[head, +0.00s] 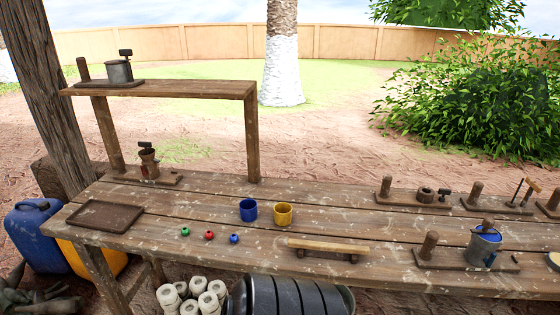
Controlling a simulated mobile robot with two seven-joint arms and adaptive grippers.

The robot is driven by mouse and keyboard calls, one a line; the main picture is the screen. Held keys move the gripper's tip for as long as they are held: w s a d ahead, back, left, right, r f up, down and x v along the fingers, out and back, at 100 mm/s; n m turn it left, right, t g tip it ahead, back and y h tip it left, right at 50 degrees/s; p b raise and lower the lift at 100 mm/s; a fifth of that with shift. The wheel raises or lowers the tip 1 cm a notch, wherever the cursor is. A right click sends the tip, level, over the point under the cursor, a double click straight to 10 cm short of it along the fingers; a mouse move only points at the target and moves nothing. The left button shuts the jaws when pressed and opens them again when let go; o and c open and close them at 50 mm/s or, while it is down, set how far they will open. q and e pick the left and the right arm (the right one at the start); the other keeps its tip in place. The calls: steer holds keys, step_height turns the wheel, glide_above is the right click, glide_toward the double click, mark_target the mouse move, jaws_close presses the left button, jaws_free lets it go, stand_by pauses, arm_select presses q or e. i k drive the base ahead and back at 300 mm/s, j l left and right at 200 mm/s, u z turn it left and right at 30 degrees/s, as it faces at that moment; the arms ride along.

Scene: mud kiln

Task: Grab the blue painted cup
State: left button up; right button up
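A small blue cup (248,210) stands upright near the middle of the wooden table (200,198). A yellow cup (283,214) of similar size stands close on its right. Farther right, a larger blue and grey bucket-like vessel with a thin handle (484,246) sits on a wooden board with a peg (428,246). I cannot tell its finish in detail. Neither of my grippers shows in the head view.
Green (185,231), red (209,235) and blue balls (234,239) lie in front of the cups. An empty wooden tray (106,216) is at left. A wooden bar (328,246) lies right of the balls. A raised shelf (160,89) spans the back left.

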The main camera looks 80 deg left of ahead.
mark_target(247, 208)
steer(key=u, duration=2.85)
